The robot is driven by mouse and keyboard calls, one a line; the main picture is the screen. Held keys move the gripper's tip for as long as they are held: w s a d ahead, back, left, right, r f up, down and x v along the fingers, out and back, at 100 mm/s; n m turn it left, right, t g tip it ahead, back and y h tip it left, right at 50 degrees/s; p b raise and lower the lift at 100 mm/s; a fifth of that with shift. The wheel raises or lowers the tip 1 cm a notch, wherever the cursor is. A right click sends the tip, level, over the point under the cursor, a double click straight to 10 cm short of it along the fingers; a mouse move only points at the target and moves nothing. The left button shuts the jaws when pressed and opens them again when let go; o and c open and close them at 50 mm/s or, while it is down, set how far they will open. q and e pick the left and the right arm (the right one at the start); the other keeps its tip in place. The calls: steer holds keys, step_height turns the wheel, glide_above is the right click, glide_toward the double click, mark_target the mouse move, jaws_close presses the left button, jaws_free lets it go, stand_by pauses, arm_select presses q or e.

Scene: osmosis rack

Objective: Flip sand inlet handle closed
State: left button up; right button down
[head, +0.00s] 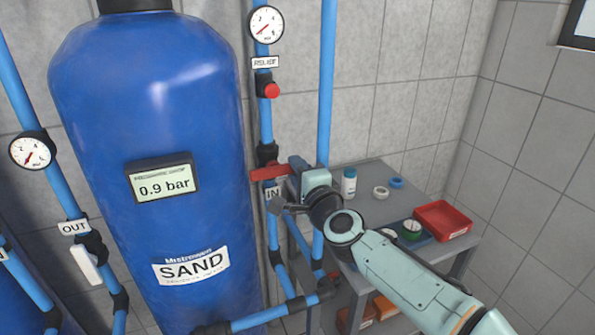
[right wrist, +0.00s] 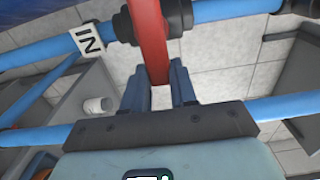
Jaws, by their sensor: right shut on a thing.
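The red sand inlet handle (head: 268,172) sits on the blue vertical pipe just right of the SAND tank (head: 150,110), above the IN label (head: 272,193). It lies across the pipe, roughly level. My right gripper (head: 292,172) reaches it from the right and is shut on its right end. In the right wrist view the red handle (right wrist: 150,45) runs down between the two dark fingers (right wrist: 160,85), crosswise to the blue pipe (right wrist: 222,10). The IN label (right wrist: 87,39) is beside it. My left gripper is not in view.
A red relief button (head: 271,90) and a gauge (head: 266,24) are above the handle. Another blue pipe (head: 326,90) stands close behind my right gripper. A grey shelf table (head: 375,165) with a white bottle (head: 348,182) and red tray (head: 443,218) is at right.

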steer(key=c, duration=0.9)
jaws_free()
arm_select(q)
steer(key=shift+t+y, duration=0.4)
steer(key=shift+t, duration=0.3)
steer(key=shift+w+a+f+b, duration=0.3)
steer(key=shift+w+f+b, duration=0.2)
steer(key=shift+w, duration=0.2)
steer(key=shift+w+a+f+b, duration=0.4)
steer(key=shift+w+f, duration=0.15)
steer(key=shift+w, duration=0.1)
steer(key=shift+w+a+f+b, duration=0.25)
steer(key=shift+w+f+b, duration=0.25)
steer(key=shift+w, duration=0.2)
arm_select(e)
steer(key=v, duration=1.3)
steer(key=shift+s, duration=0.2)
